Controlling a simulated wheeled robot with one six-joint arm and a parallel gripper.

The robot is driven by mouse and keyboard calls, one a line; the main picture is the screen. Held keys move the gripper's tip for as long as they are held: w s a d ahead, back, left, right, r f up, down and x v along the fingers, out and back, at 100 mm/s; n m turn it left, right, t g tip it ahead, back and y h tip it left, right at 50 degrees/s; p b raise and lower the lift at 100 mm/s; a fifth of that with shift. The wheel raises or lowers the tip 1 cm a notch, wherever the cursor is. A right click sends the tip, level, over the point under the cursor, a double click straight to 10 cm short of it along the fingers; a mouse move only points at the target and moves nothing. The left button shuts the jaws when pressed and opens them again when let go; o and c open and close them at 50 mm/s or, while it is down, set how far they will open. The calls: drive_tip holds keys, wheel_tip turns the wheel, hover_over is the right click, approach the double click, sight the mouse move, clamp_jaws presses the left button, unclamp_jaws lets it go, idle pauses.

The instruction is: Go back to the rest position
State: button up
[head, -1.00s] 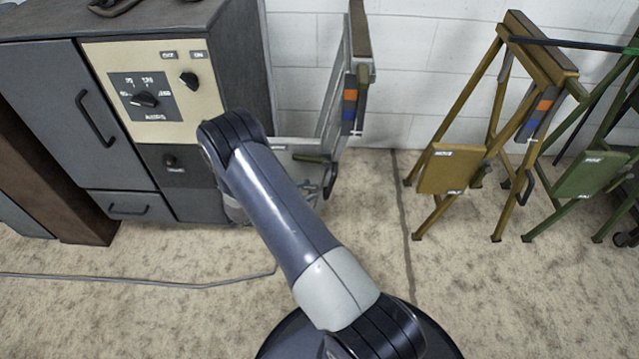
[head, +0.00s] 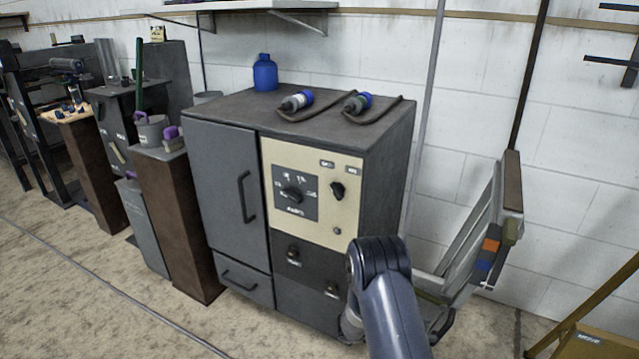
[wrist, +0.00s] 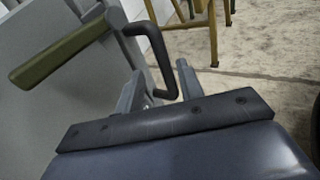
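In the wrist view, my gripper (wrist: 159,72) is open, its two grey fingers standing apart. A black bent handle (wrist: 172,75) on a grey panel (wrist: 50,45) lies at the finger gap. I cannot tell whether it touches a finger. An olive bar (wrist: 60,52) sticks out from the same panel at left. In the head view, my arm comes in at the bottom right, in front of the control cabinet (head: 215,165) and beside a grey folding frame (head: 485,225). My fingers are hidden there.
The cabinet carries a blue bottle (head: 264,73) and two cables with plugs. Brown pedestals (head: 180,220) and benches stand to its left. A yellow stand (head: 590,342) shows at the bottom right. The floor (head: 60,300) at the front left is mostly clear, with a thin cable across it.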

sight(442, 333)
drive_tip(key=x, duration=0.4)
drive_tip(key=s+b+x, duration=0.1)
drive_tip(key=x, duration=0.2)
drive_tip(key=shift+s+d+h, duration=0.2)
drive_tip(key=shift+d+h, duration=0.2)
